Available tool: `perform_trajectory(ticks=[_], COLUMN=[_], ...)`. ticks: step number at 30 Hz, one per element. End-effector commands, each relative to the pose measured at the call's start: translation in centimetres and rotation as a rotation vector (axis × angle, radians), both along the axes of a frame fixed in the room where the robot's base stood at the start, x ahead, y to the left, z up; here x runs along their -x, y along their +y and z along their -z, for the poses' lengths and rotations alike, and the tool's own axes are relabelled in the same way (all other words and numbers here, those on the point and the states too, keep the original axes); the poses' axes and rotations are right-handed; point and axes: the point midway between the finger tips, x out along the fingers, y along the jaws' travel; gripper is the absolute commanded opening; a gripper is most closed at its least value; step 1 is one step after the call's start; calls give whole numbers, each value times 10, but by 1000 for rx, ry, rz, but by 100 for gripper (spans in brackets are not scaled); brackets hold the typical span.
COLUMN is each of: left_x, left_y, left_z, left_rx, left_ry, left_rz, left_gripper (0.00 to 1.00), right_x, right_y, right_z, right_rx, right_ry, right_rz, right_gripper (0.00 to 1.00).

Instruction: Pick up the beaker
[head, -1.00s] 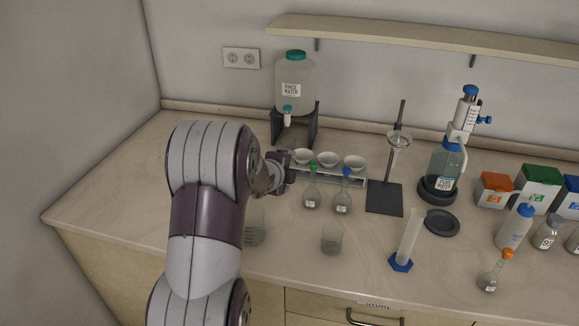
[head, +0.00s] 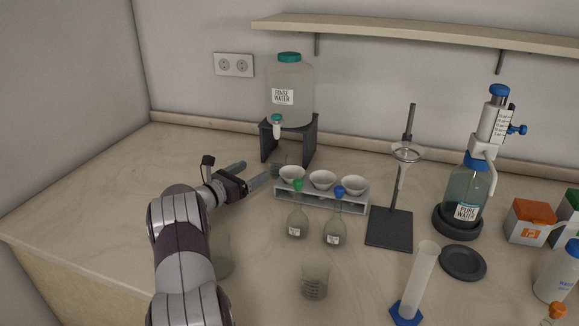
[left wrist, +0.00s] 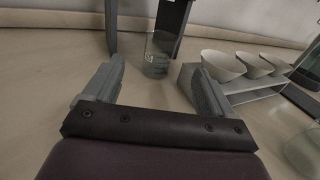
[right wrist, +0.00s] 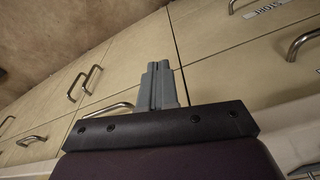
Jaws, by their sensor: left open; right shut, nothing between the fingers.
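A small clear beaker stands under the tap of the rinse water jug; it shows in the head view (head: 279,163) and in the left wrist view (left wrist: 158,56). My left gripper (head: 254,173) is open and empty, its fingers pointing toward that beaker. In the left wrist view the beaker is ahead of the gap between the fingertips (left wrist: 155,78), apart from them. Another beaker (head: 315,282) stands at the front middle of the counter. A larger glass vessel (head: 222,257) is partly hidden behind my left arm. My right gripper (right wrist: 158,70) is shut and empty before the cabinet fronts.
The rinse water jug (head: 289,92) sits on a dark stand (head: 309,143). A rack (head: 315,201) with white bowls is right of the left gripper, with two stoppered flasks (head: 297,223) in front. The counter's left side is clear.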

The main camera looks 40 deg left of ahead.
Motion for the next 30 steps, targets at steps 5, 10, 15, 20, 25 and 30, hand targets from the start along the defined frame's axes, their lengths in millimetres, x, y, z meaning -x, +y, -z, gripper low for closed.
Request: perform_trajectory(ticks=[5,10,15,20,25,30], left_x=[-42,-67,-96,-117,-119,-118], left_y=[-6,-7,-10,-11,-11,-11], left_z=[-1,0,0,0,0,0], left_rx=[1,3,3,3,4,4], left_ry=[0,1,0,0,1,1], left_rz=[4,1,1,0,-1,-1], left_gripper=[85,85,85,85,85,46], right_x=[0,0,0,0,0,0], right_y=[0,0,0,0,0,0], right_z=[-6,-8,-12,-13,-13,-13], right_rx=[0,0,0,0,0,0], right_ry=[0,0,0,0,0,0], right_rz=[0,0,0,0,0,0], right_gripper=[0,0,0,0,0,0])
